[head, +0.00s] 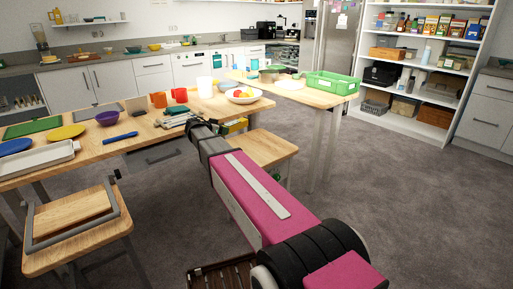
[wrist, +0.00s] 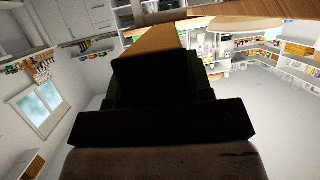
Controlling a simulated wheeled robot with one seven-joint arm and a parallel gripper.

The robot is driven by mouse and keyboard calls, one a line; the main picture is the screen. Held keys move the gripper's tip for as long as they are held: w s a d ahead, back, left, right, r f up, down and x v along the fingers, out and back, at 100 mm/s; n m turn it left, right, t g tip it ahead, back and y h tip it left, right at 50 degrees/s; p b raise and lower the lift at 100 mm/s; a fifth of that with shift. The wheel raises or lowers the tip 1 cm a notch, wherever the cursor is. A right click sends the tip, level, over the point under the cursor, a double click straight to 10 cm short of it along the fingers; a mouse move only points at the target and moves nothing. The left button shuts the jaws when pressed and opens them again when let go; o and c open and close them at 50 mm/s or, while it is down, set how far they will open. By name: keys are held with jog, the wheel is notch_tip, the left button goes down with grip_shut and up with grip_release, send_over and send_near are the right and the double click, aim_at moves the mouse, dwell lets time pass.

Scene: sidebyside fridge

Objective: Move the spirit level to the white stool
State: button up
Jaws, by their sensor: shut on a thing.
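My gripper (head: 197,128) is at the far end of my outstretched arm, at the right end of the wooden worktable. It is shut on a long yellow-orange bar, which I take to be the spirit level (wrist: 152,38); it sticks out beyond the dark gripper in the wrist view. In the head view a short yellow piece (head: 236,126) shows just right of the gripper; the rest is hidden. I cannot make out a plainly white stool. A stool with a wooden seat (head: 262,149) stands just right of my gripper.
The worktable (head: 118,134) holds plates, a purple bowl (head: 107,117), a blue-handled tool and red mugs. A second table with a green crate (head: 332,84) stands behind. Another wooden stool (head: 75,217) is at the front left. Carpet on the right is clear.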

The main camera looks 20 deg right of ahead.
aim_at(245, 148)
jog(key=shift+w+a+f+m+g+h, duration=0.1)
jog(key=shift+w+f+m+g+h, duration=0.15)
jog(key=shift+f+m+g+h, duration=0.35)
jog(key=shift+s+d+m+g, duration=0.1)
jog(key=shift+d+m+g, duration=0.1)
jog(key=shift+m+g, duration=0.15)
jog(key=d+f, duration=0.2)
jog(key=d, duration=0.1)
jog(key=s+d+f, duration=0.1)
jog(key=d+f, duration=0.1)
jog(key=d, duration=0.2)
jog(key=s+d+f, duration=0.1)
jog(key=d+f, duration=0.1)
jog(key=d, duration=0.2)
jog(key=shift+s+f, duration=0.25)
jog(key=shift+f, duration=2.2)
jog(key=o, duration=1)
